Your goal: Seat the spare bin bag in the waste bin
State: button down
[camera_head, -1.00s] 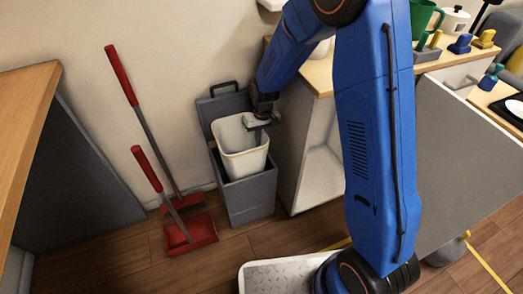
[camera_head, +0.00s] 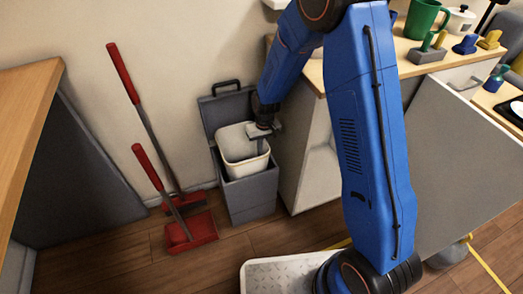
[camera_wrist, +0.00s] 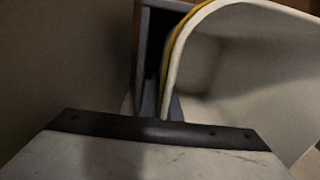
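The spare bin bag (camera_head: 236,150) is a white, open-topped liner that keeps a stiff bucket shape. Its lower part is inside the grey waste bin (camera_head: 252,197), and its upper part stands above the bin's rim, slightly tilted. The bin's lid is open, leaning up at the back. My gripper (camera_head: 260,135) is shut on the bag's rim at its back right side. In the wrist view the bag's white wall (camera_wrist: 240,75) fills the right, with a yellow line along its rim. The fingertips are mostly hidden, and the bag's bottom is hidden in the bin.
A red broom and dustpan (camera_head: 190,230) stand left of the bin against the wall. A cabinet (camera_head: 312,150) stands close on the right, with an open grey door (camera_head: 455,170) farther right. The wooden floor in front of the bin is clear.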

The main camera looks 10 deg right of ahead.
jog(key=shift+f, duration=0.4)
jog(key=c, duration=2.3)
grip_release()
jog(key=shift+r, duration=0.1)
jog(key=r, duration=1.3)
jog(key=shift+w+d, duration=0.1)
jog(key=shift+d, duration=0.3)
